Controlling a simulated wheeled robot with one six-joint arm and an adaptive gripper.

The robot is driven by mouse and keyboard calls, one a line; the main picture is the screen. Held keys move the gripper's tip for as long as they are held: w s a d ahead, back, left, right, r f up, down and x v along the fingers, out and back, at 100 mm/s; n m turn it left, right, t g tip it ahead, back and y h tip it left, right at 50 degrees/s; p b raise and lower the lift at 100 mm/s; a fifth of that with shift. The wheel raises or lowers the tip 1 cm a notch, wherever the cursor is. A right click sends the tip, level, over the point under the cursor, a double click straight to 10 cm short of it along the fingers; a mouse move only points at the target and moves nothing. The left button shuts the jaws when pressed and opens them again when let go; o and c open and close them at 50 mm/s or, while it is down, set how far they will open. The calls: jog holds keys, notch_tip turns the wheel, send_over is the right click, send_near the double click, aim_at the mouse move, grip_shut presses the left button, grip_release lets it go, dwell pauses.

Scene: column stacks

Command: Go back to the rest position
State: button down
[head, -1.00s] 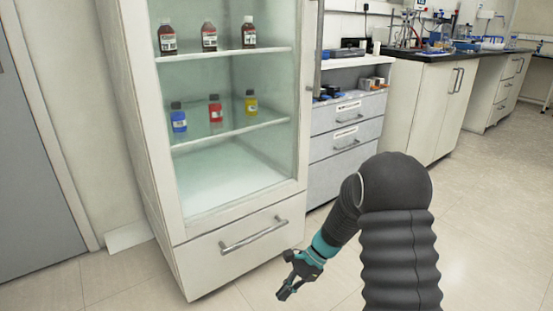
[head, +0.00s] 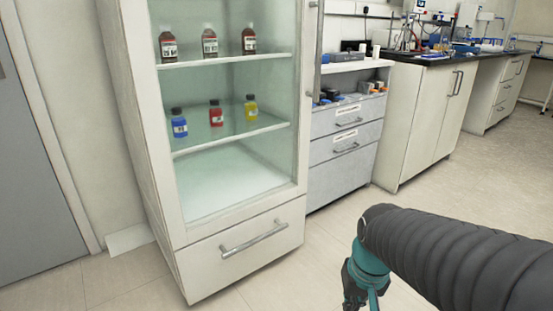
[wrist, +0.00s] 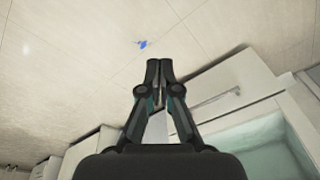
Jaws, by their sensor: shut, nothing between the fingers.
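My gripper (wrist: 159,70) is shut and empty in the wrist view, its two fingers together over the tiled floor. In the head view my gripper (head: 352,298) hangs low in front of the cabinet's right side, partly cut off by the bottom edge. My arm reaches in from the lower right. The white glass-fronted cabinet (head: 183,236) stands apart from the gripper.
The cabinet holds brown bottles (head: 210,42) on its upper shelf and blue (head: 179,123), red (head: 216,113) and yellow (head: 251,107) bottles below. A grey drawer unit (head: 345,160) and a lab bench (head: 425,120) stand right. A small blue thing (wrist: 141,44) lies on the floor.

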jog(key=s+d+r+t+p, duration=0.1)
jog(key=s+r+t, duration=0.3)
jog(key=r, duration=0.5)
jog(key=shift+s+h, duration=0.3)
jog(key=shift+s, duration=0.75)
jog(key=shift+a+r, duration=0.1)
